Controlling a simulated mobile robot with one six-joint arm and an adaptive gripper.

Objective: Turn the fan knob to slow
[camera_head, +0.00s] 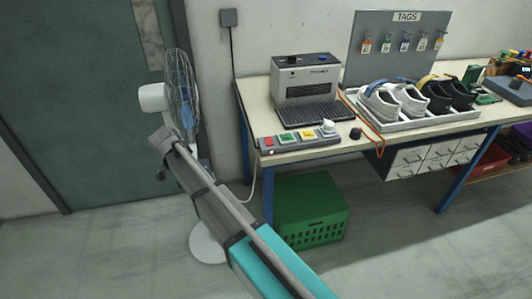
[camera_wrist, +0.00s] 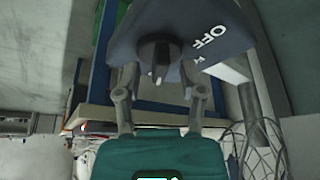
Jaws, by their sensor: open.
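The fan (camera_head: 181,85) stands left of the workbench, with a white motor housing and wire cage. My arm hides part of its stand; its round base (camera_head: 207,244) shows on the floor. In the wrist view a dark round knob (camera_wrist: 153,48) sits on a dark blue-grey panel (camera_wrist: 205,22). The knob has a pale pointer facing the bottom of the picture. "OFF" is printed to its right; other lettering is cut off. My gripper (camera_wrist: 160,78) is open and empty, its fingers at either side just below the knob. I cannot tell whether they touch it.
The workbench (camera_head: 365,150) to the right holds a grey machine (camera_head: 306,75), a button panel (camera_head: 297,138) and a tray of shoes (camera_head: 420,126). A green crate (camera_head: 311,208) sits under it. A door (camera_head: 75,100) is at left. Floor is clear at front left.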

